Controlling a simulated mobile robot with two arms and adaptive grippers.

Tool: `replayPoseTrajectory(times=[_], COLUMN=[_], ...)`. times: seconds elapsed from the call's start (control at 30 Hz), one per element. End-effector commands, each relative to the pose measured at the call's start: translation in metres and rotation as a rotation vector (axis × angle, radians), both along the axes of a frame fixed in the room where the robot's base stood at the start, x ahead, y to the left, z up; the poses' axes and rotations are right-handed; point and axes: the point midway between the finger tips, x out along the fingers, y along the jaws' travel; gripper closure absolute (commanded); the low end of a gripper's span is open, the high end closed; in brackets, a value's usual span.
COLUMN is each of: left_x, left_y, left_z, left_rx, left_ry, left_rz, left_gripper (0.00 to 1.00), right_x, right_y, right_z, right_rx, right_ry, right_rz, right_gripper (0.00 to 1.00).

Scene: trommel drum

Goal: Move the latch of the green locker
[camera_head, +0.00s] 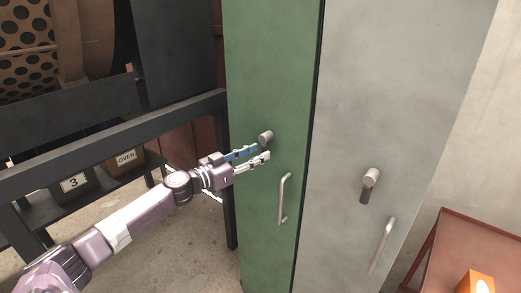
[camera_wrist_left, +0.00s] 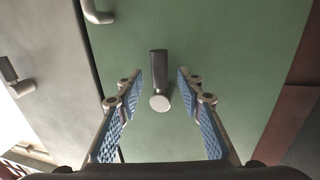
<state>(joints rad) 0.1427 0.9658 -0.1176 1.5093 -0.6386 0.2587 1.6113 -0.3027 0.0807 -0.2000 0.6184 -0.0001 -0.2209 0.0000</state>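The green locker (camera_head: 270,75) stands in the middle of the head view, and its door fills much of the left wrist view (camera_wrist_left: 220,40). Its latch (camera_head: 266,137) is a round pale knob with a dark lever, which also shows in the left wrist view (camera_wrist_left: 159,80). My left gripper (camera_head: 263,153) is open at the latch. In the wrist view the latch lies between the two blue-padded fingers, with a gap on each side. Whether a finger touches it I cannot tell. My right gripper is not in view.
A door handle (camera_head: 283,198) sits below the latch. A grey locker (camera_head: 400,90) with its own latch (camera_head: 370,180) and handle (camera_head: 382,245) stands to the right. A dark metal frame (camera_head: 110,137) is at left. A red table (camera_head: 470,250) holds an orange box (camera_head: 475,283).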

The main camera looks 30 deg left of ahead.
Motion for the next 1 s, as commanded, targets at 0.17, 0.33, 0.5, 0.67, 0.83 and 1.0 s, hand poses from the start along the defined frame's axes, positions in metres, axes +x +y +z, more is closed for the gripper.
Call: replayPoseTrajectory(times=[0.17,0.33,0.5,0.67,0.83,1.0], left_x=[0.014,0.019,0.019,0.019,0.019,0.019], left_y=[-0.004,-0.006,-0.006,-0.006,-0.006,-0.006], left_z=[0.001,0.0,-0.001,-0.001,-0.001,-0.001], left_rx=[-0.002,0.001,0.0,0.0,0.0,0.0], left_ry=[-0.002,0.0,0.001,0.001,0.001,0.001], left_rz=[0.0,0.0,-0.001,0.0,0.0,0.0], left_gripper=[0.66,0.66,0.66,0.73,0.92,1.0], right_x=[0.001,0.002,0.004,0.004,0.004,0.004], right_y=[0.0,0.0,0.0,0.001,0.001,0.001], right_z=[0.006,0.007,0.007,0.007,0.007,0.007], right_rx=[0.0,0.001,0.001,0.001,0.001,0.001], right_ry=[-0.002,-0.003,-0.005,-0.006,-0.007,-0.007], right_rz=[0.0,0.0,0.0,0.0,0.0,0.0], right_gripper=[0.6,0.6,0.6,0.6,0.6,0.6])
